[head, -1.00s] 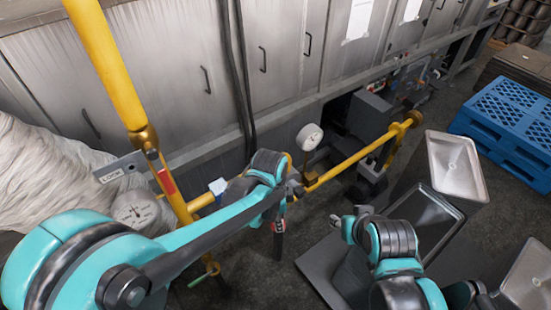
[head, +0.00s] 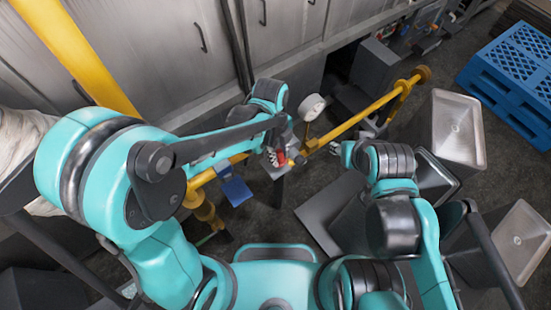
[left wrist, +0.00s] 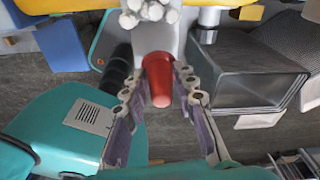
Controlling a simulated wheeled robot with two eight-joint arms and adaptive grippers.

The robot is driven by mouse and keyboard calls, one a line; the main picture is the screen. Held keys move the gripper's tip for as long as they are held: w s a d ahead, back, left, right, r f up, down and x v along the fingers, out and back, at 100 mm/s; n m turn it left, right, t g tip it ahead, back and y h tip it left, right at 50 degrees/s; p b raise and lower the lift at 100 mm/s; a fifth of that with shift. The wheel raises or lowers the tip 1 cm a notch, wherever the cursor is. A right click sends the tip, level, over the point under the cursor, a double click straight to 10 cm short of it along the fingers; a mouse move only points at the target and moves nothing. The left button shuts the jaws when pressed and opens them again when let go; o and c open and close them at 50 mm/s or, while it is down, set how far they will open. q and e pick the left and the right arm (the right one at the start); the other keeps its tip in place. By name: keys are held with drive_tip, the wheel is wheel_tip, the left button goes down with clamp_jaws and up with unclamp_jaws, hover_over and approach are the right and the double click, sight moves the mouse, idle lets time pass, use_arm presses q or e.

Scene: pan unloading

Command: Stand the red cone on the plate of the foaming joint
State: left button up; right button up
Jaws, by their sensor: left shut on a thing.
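The red cone (left wrist: 158,80) is between the fingers of my left gripper (left wrist: 160,108) in the left wrist view. The gripper is shut on it. Its wider end points up in that picture. In the head view the cone (head: 294,155) is a small red patch by my left gripper (head: 284,158), beside the yellow pipe. A white cluster of foam (left wrist: 150,12) is just beyond the cone, over a pale grey plate (left wrist: 178,40). I cannot tell whether the cone touches the plate. My right gripper (head: 337,148) is small and partly hidden by its arm; its opening is unclear.
A yellow pipe (head: 365,113) with a round gauge (head: 312,106) runs close behind my grippers. A blue box (head: 236,190) is at the left. Metal pans (head: 458,128) on dark stands and a blue pallet (head: 508,75) are at the right.

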use_arm(q)
drive_tip(key=shift+w+a+f, duration=0.3)
drive_tip(key=shift+a+f, duration=0.2)
drive_tip(key=shift+f+b, duration=0.4)
drive_tip(key=shift+f, duration=1.5)
drive_tip(key=shift+f, duration=0.15)
drive_tip(key=o, duration=1.1)
drive_tip(key=shift+c, duration=0.2)
